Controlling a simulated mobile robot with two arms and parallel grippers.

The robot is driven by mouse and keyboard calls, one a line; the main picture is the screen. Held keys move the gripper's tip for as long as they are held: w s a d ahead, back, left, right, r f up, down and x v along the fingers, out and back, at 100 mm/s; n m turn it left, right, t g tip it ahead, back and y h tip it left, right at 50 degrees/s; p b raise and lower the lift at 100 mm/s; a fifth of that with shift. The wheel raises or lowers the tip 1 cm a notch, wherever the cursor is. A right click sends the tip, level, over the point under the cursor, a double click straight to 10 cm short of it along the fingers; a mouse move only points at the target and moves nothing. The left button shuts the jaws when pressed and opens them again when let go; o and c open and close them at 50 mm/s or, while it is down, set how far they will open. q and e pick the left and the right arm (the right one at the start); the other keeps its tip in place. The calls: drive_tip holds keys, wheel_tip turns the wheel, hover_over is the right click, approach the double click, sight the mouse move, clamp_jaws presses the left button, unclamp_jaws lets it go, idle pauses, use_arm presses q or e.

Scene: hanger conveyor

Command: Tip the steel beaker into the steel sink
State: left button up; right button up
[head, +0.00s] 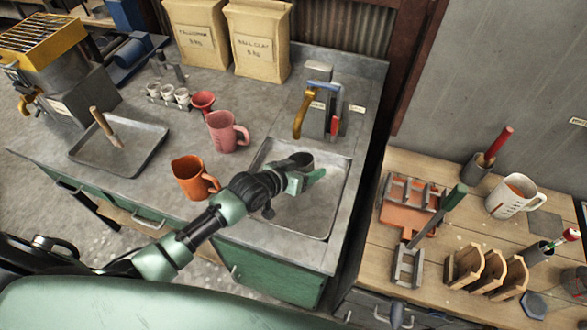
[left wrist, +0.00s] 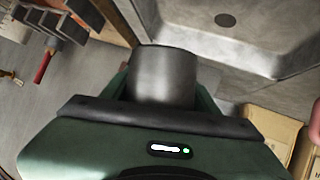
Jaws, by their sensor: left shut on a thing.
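The steel beaker (head: 300,160) is a small grey metal cylinder held over the steel sink (head: 336,205), towards its back left part. My left gripper (head: 307,181) is shut on it. In the left wrist view the beaker (left wrist: 165,76) sits between the two green fingers, with its plain side showing. I cannot tell its exact tilt or what is inside it. The sink (left wrist: 270,35) shows behind it there, with a dark drain hole. My right gripper is in neither view.
A yellow-spouted tap (head: 302,115) stands behind the sink. An orange jug (head: 190,177) and a pink jug (head: 224,132) stand left of it. A wooden bench (head: 400,160) with a white mug (head: 512,197) and racks is on the right, beyond a gap.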

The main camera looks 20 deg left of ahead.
use_arm(q)
drive_tip(key=shift+w+a+t, duration=0.1)
drive_tip(key=shift+w+t, duration=0.05)
drive_tip(key=shift+t, duration=0.15)
drive_tip(key=shift+w+a+f+m+t+y+b, duration=0.15)
drive_tip(key=shift+f+m+t+y+b, duration=0.15)
drive_tip(key=shift+f+m+b, duration=0.25)
drive_tip(key=shift+w+a+m+t+b, duration=0.15)
drive_tip(key=shift+m+t+b, duration=0.1)
drive_tip(key=shift+t+b, duration=0.1)
drive_tip(key=shift+w+a+r, duration=0.1)
drive_tip(key=shift+w, duration=0.05)
drive_tip(key=shift+r, duration=0.1)
wheel_tip(320, 180, up, 3)
drive_tip(key=p, duration=0.3)
